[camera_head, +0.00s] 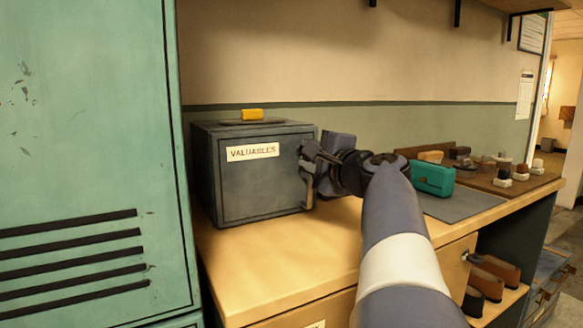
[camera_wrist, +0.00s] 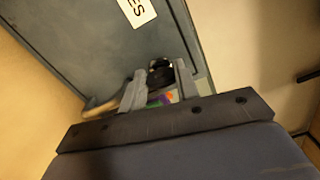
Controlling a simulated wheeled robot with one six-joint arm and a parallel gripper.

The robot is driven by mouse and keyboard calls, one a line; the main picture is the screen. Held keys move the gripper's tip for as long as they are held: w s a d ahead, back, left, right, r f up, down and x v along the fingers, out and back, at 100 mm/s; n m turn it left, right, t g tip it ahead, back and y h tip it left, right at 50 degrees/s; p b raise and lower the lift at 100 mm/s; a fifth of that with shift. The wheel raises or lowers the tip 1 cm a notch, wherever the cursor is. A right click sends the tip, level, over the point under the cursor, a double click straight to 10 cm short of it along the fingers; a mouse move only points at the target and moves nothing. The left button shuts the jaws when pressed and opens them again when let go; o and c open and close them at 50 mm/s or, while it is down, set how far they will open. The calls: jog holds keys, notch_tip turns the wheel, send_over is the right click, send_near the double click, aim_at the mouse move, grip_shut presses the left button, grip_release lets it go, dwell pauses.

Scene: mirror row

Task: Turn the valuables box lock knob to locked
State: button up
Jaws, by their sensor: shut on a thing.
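The valuables box (camera_head: 262,180) is a dark grey box with a "VALUABLES" label, standing on the wooden counter beside the green locker. Its door looks closed. The lock knob (camera_wrist: 160,74) is dark and sits near the door's edge, between my gripper's fingers in the wrist view. My gripper (camera_wrist: 157,85) is shut on the knob. In the head view my gripper (camera_head: 308,152) reaches the right side of the box front and hides the knob. The box's handle (camera_head: 308,190) shows just below it, and also left of the fingers in the wrist view (camera_wrist: 100,107).
A green locker (camera_head: 90,150) stands close on the left. A yellow item (camera_head: 252,114) lies on top of the box. A teal case (camera_head: 432,178) and several small items on a tray (camera_head: 535,182) are at the right. The counter (camera_head: 285,255) before the box is clear.

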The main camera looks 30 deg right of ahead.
jog(key=shift+f+n+b, duration=0.1)
jog(key=shift+n+b, duration=0.65)
jog(key=shift+n, duration=0.35)
jog(key=o, duration=1)
jog(key=shift+s, duration=0.1)
jog(key=s, duration=0.3)
jog(key=s+p, duration=0.1)
jog(key=s, duration=0.6)
jog(key=shift+s+a, duration=0.3)
